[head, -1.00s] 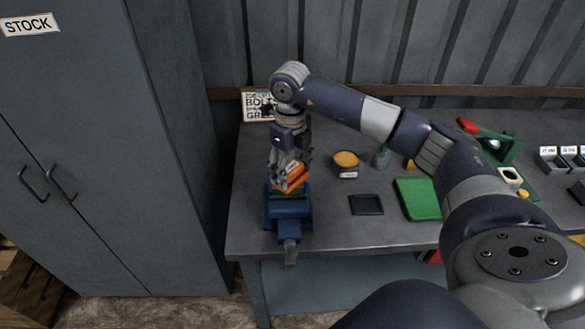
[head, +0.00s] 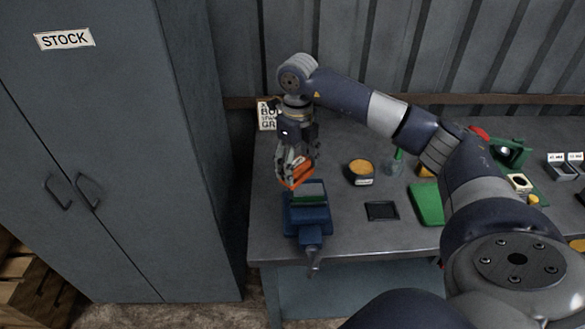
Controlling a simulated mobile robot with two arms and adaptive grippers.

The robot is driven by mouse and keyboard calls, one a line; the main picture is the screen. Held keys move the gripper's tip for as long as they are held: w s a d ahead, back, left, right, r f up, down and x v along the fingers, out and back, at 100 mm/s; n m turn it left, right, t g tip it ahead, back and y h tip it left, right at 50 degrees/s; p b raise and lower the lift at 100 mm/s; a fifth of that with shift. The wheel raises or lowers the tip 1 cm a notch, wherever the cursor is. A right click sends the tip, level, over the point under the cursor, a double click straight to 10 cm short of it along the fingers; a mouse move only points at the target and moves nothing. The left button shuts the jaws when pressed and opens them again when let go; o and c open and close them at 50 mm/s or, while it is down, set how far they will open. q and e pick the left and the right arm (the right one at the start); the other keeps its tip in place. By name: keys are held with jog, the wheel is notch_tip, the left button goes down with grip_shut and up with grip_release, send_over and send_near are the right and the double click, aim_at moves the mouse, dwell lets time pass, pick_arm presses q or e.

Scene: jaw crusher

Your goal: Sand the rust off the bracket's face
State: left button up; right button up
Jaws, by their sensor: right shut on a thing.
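My right gripper (head: 296,166) points down at the left part of the bench, shut on an orange block (head: 298,178), which looks like the sanding block. A blue vise (head: 307,220) stands at the bench's front left. Green strips (head: 309,200) and a greyish piece show at its jaws; the piece may be the bracket, but its rust is too small to make out. The block is just behind and left of the vise jaws; I cannot tell whether it touches anything there. My left gripper is out of view.
On the bench (head: 345,235), a round tin with an orange top (head: 361,170), a dark square tray (head: 381,210) and a green mat (head: 427,204) lie right of the vise. A sign (head: 267,115) stands behind. A grey STOCK cabinet (head: 130,160) stands left.

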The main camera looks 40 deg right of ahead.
jog(key=r, duration=0.1)
jog(key=r+p, duration=0.1)
jog(key=shift+w+a+r, duration=0.2)
jog(key=shift+r, duration=0.2)
jog(key=shift+s+r+p, duration=0.1)
jog(key=shift+r+p, duration=0.25)
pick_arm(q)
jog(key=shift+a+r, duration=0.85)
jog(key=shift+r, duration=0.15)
